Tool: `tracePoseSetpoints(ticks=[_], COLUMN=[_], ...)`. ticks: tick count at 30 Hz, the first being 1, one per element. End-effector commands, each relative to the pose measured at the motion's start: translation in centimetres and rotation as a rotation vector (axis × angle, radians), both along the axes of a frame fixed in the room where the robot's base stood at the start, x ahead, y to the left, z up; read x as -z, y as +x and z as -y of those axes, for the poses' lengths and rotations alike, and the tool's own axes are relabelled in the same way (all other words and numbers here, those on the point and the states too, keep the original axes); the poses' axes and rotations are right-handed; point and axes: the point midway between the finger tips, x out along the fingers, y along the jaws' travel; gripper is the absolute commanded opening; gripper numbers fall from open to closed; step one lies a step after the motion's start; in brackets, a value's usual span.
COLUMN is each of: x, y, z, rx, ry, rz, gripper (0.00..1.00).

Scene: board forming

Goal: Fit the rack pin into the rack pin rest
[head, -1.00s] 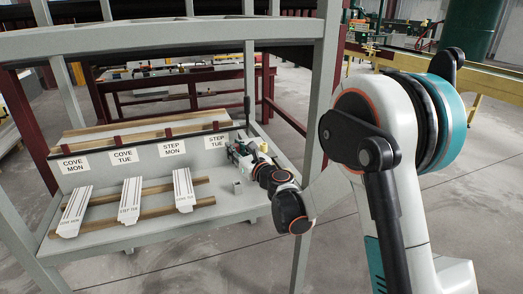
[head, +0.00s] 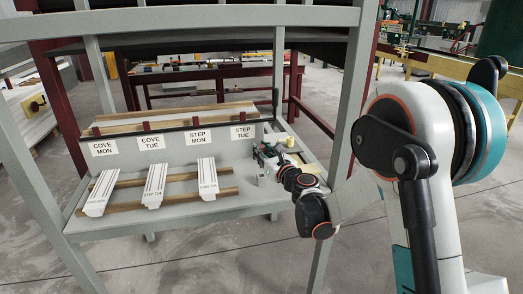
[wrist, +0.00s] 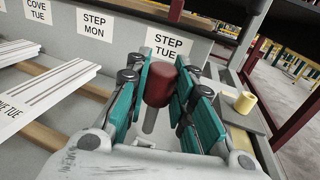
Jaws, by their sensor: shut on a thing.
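My gripper (wrist: 158,88) is shut on the rack pin (wrist: 158,87), a dark red cylinder between the teal finger pads. A grey shank shows below the red part, partly hidden between the fingers. In the head view my gripper (head: 266,154) is at the right end of the rack, in front of the STEP TUE sign, and the pin is too small to make out. A yellow cylinder (wrist: 245,102) stands on a grey block to the right; it also shows in the head view (head: 290,141). I cannot tell which part is the rack pin rest.
White moulding boards (head: 155,186) lie across wooden rails (head: 130,209) on the grey rack shelf (head: 160,228). The back panel carries COVE and STEP signs (head: 242,132). A grey upright post (head: 340,130) stands to the right of my gripper.

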Motion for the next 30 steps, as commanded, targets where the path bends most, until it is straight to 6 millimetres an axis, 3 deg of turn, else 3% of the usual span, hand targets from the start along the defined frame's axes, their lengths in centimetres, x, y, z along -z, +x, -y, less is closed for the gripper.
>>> tracePoseSetpoints(ticks=[7,30], x=[1.9,2.0], y=[0.0,0.0], z=[0.0,0.0], rx=[0.000,0.000], ry=[0.000,0.000], rz=[0.000,0.000], gripper=[0.00,0.00])
